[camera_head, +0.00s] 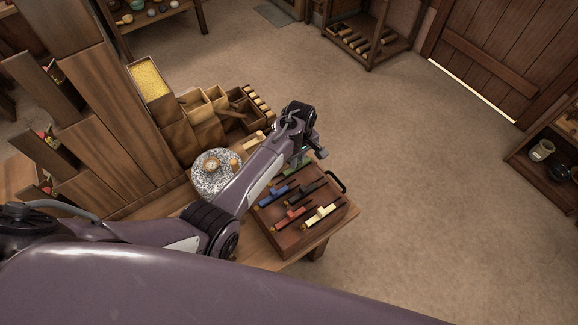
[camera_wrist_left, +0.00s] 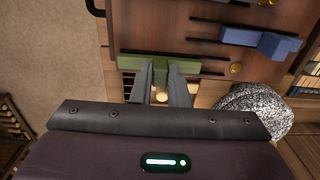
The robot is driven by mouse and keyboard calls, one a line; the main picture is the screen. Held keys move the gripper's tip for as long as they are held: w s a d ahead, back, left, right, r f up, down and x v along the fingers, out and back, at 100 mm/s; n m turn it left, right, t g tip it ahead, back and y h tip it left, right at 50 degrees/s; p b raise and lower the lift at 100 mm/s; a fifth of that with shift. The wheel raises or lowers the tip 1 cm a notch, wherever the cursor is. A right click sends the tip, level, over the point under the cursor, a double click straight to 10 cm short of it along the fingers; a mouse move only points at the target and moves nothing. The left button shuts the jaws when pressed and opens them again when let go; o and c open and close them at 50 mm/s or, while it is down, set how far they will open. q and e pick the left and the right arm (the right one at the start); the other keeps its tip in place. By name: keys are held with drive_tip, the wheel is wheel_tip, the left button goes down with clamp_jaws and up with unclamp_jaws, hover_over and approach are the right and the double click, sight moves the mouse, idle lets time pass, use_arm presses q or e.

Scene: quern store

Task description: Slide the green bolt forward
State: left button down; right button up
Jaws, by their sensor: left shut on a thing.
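The green bolt (camera_wrist_left: 130,63) lies on a dark rail on the brown wooden board (camera_wrist_left: 165,28). In the wrist view the two fingers of my left gripper (camera_wrist_left: 163,76) straddle a green part that stands out from the bolt, and they are shut on it. In the head view the green bolt (camera_head: 299,161) shows only in part, beside my left gripper (camera_head: 307,153) at the far end of the board (camera_head: 285,238). My right gripper is in neither view.
A speckled stone (camera_head: 206,184) stands to the left, near wooden bins (camera_head: 203,112).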

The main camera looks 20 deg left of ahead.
use_arm(q)
drive_tip(key=shift+w+d+r, duration=0.1)
drive_tip(key=shift+d+r, duration=0.05)
drive_tip(key=c, duration=1.4)
unclamp_jaws()
drive_tip(key=shift+w+d, duration=0.1)
drive_tip(key=shift+w, duration=0.05)
drive_tip(key=shift+r, duration=0.25)
wheel_tip(320, 180, up, 7)
drive_tip(key=shift+r, duration=0.1)
